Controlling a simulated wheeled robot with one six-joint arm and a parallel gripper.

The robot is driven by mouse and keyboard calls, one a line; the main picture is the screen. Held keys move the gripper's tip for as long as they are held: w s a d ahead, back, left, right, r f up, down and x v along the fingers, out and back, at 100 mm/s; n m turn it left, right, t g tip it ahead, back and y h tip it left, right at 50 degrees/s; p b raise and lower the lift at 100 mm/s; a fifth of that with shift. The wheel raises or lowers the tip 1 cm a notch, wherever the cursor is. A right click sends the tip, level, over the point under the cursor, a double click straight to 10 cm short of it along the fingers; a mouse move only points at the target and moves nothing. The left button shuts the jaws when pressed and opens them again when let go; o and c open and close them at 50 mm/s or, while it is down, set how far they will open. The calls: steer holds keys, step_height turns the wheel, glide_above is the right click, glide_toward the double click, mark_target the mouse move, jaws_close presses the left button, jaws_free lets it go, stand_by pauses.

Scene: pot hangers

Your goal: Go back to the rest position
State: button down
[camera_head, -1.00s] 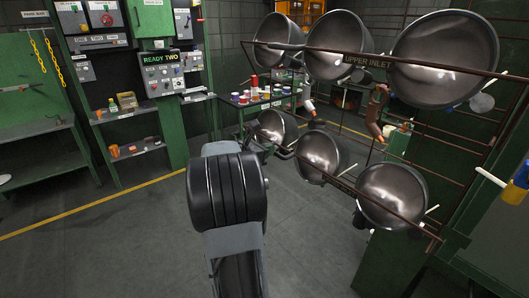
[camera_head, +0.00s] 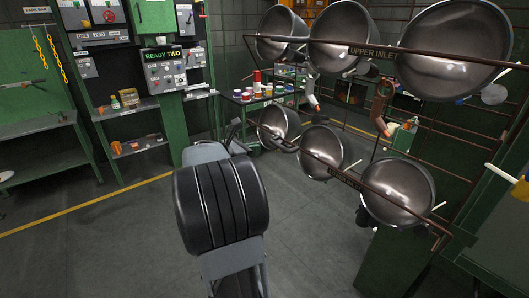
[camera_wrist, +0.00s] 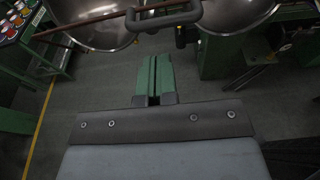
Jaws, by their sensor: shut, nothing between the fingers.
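My gripper (camera_wrist: 155,62) shows in the wrist view as two green fingers side by side. It is shut and empty, over open floor. In the head view its end is mostly hidden behind my arm, left of the lower left pot (camera_head: 279,123). Metal pots hang in two rows on a brown rack. The upper row has a left pot (camera_head: 282,33), a middle pot (camera_head: 343,35) and a right pot (camera_head: 455,48); the lower row also has a middle pot (camera_head: 321,152) and a right pot (camera_head: 397,192). Two pots show at the wrist view's top, apart from the fingers.
A table with colored cans (camera_head: 255,95) stands behind the rack. A control panel (camera_head: 163,70) and shelves are at the left. The floor (camera_head: 110,240) left of my arm is clear.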

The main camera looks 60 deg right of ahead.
steer(key=w+a+r, duration=0.2)
steer(key=a+r, duration=0.1)
steer(key=a, duration=0.2)
steer(key=shift+r+b, duration=0.3)
steer(key=shift+b, duration=0.05)
steer(key=a+f+m+t+y, duration=0.5)
steer(key=a+f+m+y, duration=0.4)
steer(key=a+f, duration=0.35)
steer(key=s+a+f+m+t+y, duration=0.1)
steer(key=a+m+t+y, duration=0.3)
steer(key=a, duration=1.8)
steer(key=shift+s+m+t+y, duration=0.3)
steer(key=shift+s+t+y, duration=0.1)
steer(key=shift+t+y, duration=0.4)
steer(key=shift+a, duration=0.1)
